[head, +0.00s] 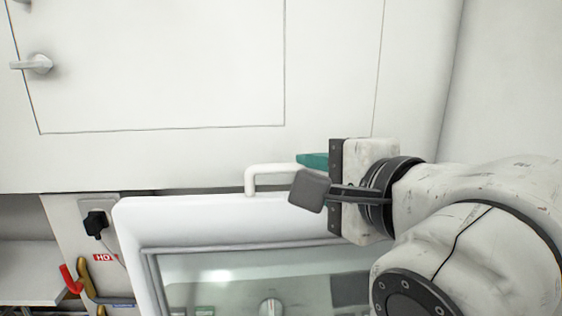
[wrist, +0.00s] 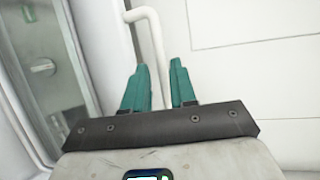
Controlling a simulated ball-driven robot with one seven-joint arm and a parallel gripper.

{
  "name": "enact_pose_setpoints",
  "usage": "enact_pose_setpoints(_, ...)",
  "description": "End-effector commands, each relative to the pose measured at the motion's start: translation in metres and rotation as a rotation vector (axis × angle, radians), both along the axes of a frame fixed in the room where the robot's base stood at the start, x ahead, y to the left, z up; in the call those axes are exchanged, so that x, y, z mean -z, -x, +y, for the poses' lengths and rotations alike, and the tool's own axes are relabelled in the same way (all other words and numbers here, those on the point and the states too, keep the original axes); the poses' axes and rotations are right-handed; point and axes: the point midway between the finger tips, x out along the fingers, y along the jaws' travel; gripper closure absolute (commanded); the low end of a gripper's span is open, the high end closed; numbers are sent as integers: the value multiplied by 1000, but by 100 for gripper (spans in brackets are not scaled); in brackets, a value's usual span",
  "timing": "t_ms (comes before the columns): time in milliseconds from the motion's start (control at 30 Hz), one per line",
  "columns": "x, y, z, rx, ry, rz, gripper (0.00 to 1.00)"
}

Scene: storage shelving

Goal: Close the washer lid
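The washer lid (head: 205,222) is a white frame around a glass pane, low in the head view. It appears raised, with its upper edge in front of the white wall; its exact angle is hard to judge. A white bar handle (head: 268,168) rises from that edge. My gripper (wrist: 160,64) is at the handle, with its teal fingers apart. In the wrist view the handle bar (wrist: 151,30) runs down between the fingers. A gap shows beside the bar, so the fingers do not look clamped. The washer's body is mostly hidden.
A white cabinet front (head: 160,70) with a knob handle (head: 35,64) fills the space above the lid. At lower left are a black plug (head: 96,222), red and yellow hooked parts (head: 72,278), and a shelf (head: 28,270). My arm covers the lower right.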

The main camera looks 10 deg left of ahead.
Motion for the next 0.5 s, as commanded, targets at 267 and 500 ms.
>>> enact_pose_setpoints(267,10,-38,31,0,2,5,74)
enact_pose_setpoints(500,16,-57,47,0,1,3,74)
